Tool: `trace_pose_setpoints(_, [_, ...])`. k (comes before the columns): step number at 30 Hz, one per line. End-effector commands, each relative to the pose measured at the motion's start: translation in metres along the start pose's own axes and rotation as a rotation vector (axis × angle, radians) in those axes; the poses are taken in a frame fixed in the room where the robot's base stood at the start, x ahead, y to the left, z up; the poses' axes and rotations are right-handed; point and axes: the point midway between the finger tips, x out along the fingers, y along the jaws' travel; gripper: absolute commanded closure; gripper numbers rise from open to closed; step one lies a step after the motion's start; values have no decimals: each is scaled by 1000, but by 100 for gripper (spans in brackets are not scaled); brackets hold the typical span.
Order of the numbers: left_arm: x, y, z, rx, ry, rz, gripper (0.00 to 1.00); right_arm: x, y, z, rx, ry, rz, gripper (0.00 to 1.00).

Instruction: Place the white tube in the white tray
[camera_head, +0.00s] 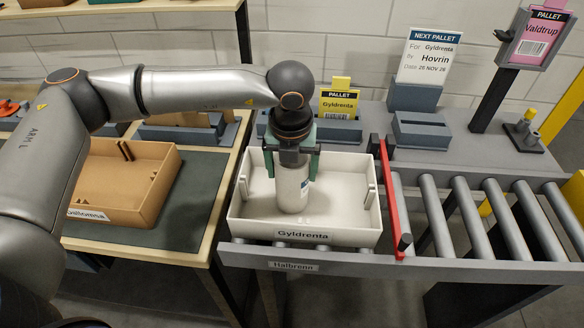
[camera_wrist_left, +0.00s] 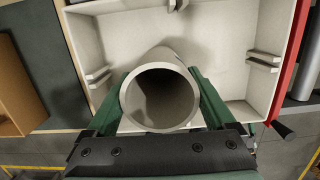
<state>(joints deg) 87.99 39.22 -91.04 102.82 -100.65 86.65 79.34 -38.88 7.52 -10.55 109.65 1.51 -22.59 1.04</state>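The white tube (camera_head: 292,188) stands nearly upright inside the white tray (camera_head: 247,211), which is labelled Gyldrenta. Its lower end is at or close to the tray floor. My left gripper (camera_head: 293,165) points down over the tray, with a green finger on each side of the tube. The fingers appear to close on its sides. In the left wrist view the tube's open round end (camera_wrist_left: 160,98) faces the camera between the green fingers (camera_wrist_left: 160,90), and the tray (camera_wrist_left: 228,60) spreads behind it. My right gripper is not in view.
A brown tray (camera_head: 150,214) sits on the dark mat to the left. A red bar (camera_head: 390,200) stands just right of the white tray, before the grey rollers (camera_head: 475,220). A yellow pallet card (camera_head: 339,103) and grey holders stand behind.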

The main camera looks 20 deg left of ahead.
Motion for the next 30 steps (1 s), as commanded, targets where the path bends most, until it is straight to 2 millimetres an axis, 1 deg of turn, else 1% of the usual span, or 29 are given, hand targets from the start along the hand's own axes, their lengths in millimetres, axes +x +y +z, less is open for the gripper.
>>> trace_pose_setpoints(1, [0,0,0,0,0,0,5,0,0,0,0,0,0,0])
trace_pose_setpoints(3, [0,0,0,0,0,0,0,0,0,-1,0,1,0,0])
trace_pose_setpoints(10, [-2,0,0,0,0,0,0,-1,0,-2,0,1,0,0])
trace_pose_setpoints(13, [-7,0,1,0,-1,-1,0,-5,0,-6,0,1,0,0])
trace_pose_setpoints(14, [-8,0,1,0,-2,-2,0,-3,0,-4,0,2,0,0])
trace_pose_setpoints(17, [-25,0,1,0,-4,-3,0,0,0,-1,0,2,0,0])
trace_pose_setpoints(24, [-78,-1,1,2,-5,-3,0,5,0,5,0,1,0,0])
trace_pose_setpoints(27, [-97,-1,1,1,-4,-3,0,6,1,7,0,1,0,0])
trace_pose_setpoints(30, [-111,0,1,0,-2,-1,0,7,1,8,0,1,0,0])
